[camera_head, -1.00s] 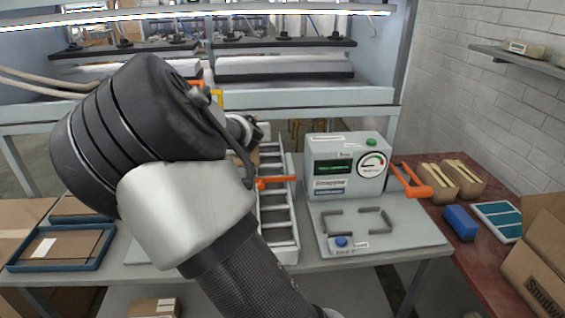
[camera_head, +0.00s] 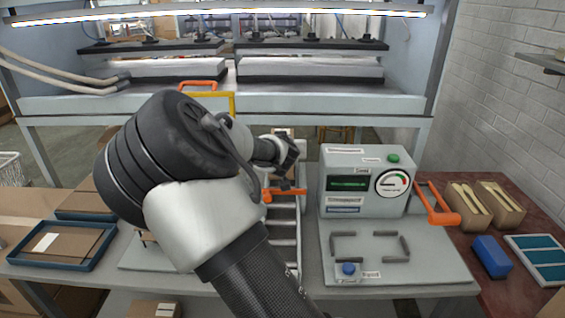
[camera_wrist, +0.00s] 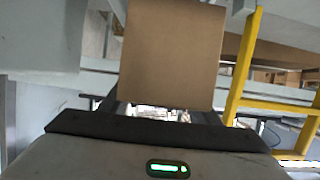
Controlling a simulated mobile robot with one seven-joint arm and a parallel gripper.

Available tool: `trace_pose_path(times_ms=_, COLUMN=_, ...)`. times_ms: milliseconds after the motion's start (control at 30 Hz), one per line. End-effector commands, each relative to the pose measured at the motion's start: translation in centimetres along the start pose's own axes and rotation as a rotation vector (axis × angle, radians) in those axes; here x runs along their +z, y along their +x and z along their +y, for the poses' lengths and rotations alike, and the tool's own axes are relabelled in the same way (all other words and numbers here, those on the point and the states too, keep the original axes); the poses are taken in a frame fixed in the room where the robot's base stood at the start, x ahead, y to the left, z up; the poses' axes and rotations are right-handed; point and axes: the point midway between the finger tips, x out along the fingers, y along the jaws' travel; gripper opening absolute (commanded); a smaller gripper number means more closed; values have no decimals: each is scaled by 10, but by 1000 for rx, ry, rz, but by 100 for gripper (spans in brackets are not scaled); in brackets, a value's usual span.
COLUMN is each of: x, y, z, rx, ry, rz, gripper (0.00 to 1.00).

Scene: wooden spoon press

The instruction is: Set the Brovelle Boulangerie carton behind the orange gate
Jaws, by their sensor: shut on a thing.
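My gripper (camera_head: 287,160) is shut on a plain brown carton (camera_wrist: 172,52), which fills the upper middle of the wrist view. No lettering shows on its visible face, so I cannot read its name. In the head view a small tan part of the carton (camera_head: 284,132) shows beyond my gripper, held up over the far end of a grey roller lane. An orange bar (camera_head: 286,193), which looks like the gate, lies across that lane, nearer than the carton. My gripper and arm partly hide it.
A grey machine (camera_head: 365,182) with a dial stands right of the lane, with an orange handle (camera_head: 437,205) at its side. The press (camera_head: 300,104) spans the back. A yellow frame (camera_wrist: 245,60) is close right of the carton. Blue trays (camera_head: 65,245) lie left.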

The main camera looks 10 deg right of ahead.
Motion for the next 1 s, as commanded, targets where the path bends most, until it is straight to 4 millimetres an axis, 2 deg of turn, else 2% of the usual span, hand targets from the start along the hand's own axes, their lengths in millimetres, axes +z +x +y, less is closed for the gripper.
trace_pose_path(times_ms=300, x=37, y=16, z=0, rx=0, ry=-2, rz=2, gripper=25)
trace_pose_path(times_ms=833, x=46, y=20, z=0, rx=-2, ry=2, rz=3, gripper=25)
trace_pose_path(times_ms=867, x=46, y=19, z=0, rx=-1, ry=1, rz=1, gripper=60)
trace_pose_path(times_ms=933, x=45, y=19, z=0, rx=-1, ry=0, rz=1, gripper=71)
trace_pose_path(times_ms=1000, x=45, y=19, z=0, rx=-1, ry=0, rz=1, gripper=75)
